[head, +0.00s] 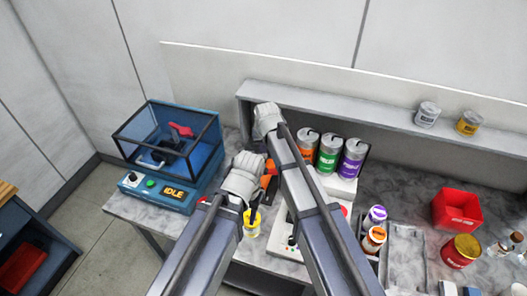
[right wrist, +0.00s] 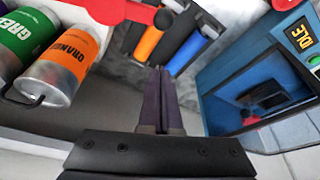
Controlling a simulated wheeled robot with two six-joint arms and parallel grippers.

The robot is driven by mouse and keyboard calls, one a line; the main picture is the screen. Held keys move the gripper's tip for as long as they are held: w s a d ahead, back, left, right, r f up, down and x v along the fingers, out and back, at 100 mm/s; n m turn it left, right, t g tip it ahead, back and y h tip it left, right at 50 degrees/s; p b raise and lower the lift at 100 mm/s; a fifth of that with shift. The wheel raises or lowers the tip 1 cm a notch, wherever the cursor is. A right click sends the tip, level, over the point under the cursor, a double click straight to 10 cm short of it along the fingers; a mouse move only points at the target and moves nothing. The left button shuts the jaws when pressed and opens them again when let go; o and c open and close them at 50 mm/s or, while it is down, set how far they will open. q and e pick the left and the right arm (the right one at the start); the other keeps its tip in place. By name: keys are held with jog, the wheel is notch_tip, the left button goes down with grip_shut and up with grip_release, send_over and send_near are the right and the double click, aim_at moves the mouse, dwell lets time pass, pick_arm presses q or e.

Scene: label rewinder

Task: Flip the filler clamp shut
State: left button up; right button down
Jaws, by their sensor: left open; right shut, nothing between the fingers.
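My left gripper (head: 244,178) is open, above the bench near a yellow cup (head: 252,226). My arms hide much of the white filler base (head: 282,238).
Orange (head: 307,146), green (head: 329,155) and purple (head: 353,158) cans stand close on the right. A blue machine (head: 168,155) reading IDLE stands left. Orange and blue cylinders (right wrist: 186,50) are ahead of the right fingers. A shelf (head: 385,117) runs behind.

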jog(key=b+x, duration=0.7)
jog(key=x, duration=0.1)
pick_arm(q)
notch_tip(320, 180, down, 7)
jog(key=p, duration=0.1)
jog(key=shift+r, duration=0.2)
pick_arm(e)
jog(key=s, duration=0.2)
jog(key=s+r, duration=0.1)
jog(key=s, duration=0.1)
jog(key=shift+d, duration=0.3)
pick_arm(q)
jog(key=shift+w, duration=0.1)
pick_arm(e)
jog(key=shift+s, duration=0.1)
